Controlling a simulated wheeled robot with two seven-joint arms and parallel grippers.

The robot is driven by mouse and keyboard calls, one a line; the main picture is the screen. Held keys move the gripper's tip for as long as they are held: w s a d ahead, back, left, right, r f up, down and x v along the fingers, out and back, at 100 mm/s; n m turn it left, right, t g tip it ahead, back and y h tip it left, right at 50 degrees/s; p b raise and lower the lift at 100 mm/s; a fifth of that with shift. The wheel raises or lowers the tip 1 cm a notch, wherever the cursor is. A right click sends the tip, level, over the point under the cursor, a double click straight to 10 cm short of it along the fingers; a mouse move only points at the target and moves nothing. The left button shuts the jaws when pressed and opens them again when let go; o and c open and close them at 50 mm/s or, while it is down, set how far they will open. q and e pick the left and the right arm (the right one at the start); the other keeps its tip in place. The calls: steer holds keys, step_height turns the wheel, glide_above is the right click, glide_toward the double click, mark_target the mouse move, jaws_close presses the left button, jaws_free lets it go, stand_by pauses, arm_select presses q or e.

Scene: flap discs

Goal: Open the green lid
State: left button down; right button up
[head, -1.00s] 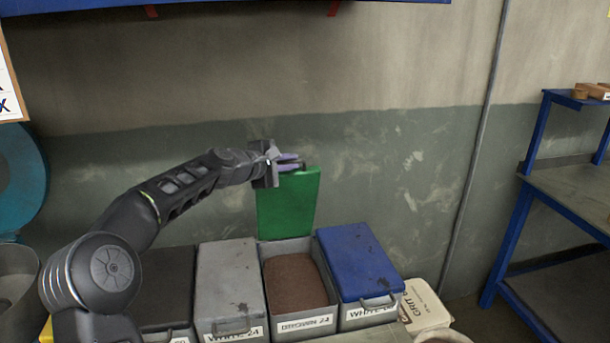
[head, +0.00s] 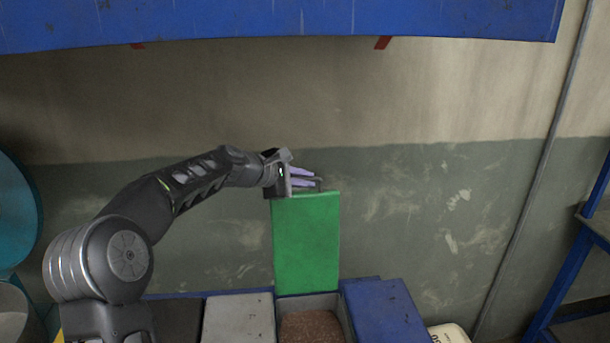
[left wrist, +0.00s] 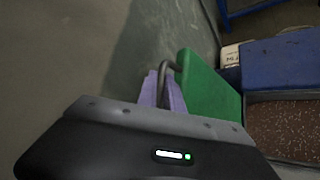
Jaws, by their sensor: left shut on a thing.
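The green lid (head: 306,243) stands upright at the back of its grey bin (head: 330,302), in front of the wall. The bin is open and brown grain (head: 311,327) shows inside. My left gripper (head: 312,182) is at the lid's top edge, its purple fingers shut on the lid's dark handle. In the left wrist view the handle (left wrist: 166,72) runs between the fingers beside the green lid (left wrist: 207,90). My right gripper is not in view.
A blue-lidded bin (head: 385,312) stands right of the open bin and a grey-lidded bin (head: 238,318) left of it. A blue shelf (head: 280,25) hangs above. A blue rack (head: 570,270) stands at the right.

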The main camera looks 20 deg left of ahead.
arm_select(q)
steer(key=shift+s+d+f, duration=0.1)
steer(key=shift+f, duration=0.1)
steer(key=c, duration=1.5)
jaws_free()
steer(key=shift+s+a+r+b, duration=0.2)
steer(key=shift+s+a+b, duration=0.15)
steer(key=shift+s, duration=0.15)
steer(key=b+v, duration=0.2)
steer(key=v, duration=0.4)
steer(key=shift+s+r, duration=0.15)
steer(key=shift+r, duration=0.25)
